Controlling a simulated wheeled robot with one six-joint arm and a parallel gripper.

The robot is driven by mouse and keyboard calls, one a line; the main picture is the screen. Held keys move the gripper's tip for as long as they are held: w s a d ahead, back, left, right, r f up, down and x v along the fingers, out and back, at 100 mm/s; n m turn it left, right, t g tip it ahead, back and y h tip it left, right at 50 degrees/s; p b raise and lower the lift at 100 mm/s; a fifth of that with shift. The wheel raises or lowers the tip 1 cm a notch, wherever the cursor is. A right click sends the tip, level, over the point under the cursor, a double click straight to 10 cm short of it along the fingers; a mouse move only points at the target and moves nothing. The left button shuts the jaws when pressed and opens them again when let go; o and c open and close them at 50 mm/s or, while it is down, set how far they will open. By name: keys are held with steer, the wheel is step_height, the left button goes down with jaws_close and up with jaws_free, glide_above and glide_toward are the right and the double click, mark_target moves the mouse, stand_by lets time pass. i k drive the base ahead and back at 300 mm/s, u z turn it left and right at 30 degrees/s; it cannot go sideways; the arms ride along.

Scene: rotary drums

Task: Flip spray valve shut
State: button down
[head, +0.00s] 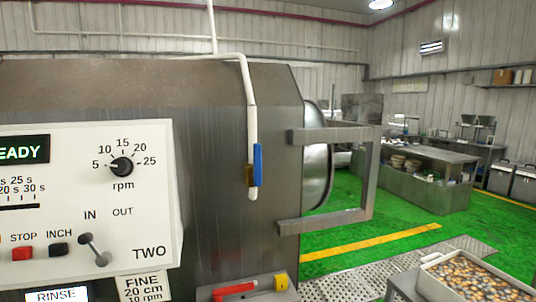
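The spray valve (250,177) is a small brass body near the lower end of a white pipe (251,110). The pipe comes down the front of the grey metal drum housing (215,130). The valve's blue lever (258,164) stands upright, in line with the pipe, on its right side. The short pipe end shows just below the valve. My gripper is not in view.
A white control panel (90,200) marked TWO stands at left, with a knob and IN/OUT lever (96,249). A metal frame (370,180) juts out right of the drum. A red handle (234,290) and a tray of stones (475,276) are low down.

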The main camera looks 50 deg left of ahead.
mark_target(256, 176)
steer(key=u, duration=0.55)
steer(key=i, duration=0.7)
steer(key=u, duration=1.15)
steer(key=i, duration=0.45)
steer(key=u, duration=0.4)
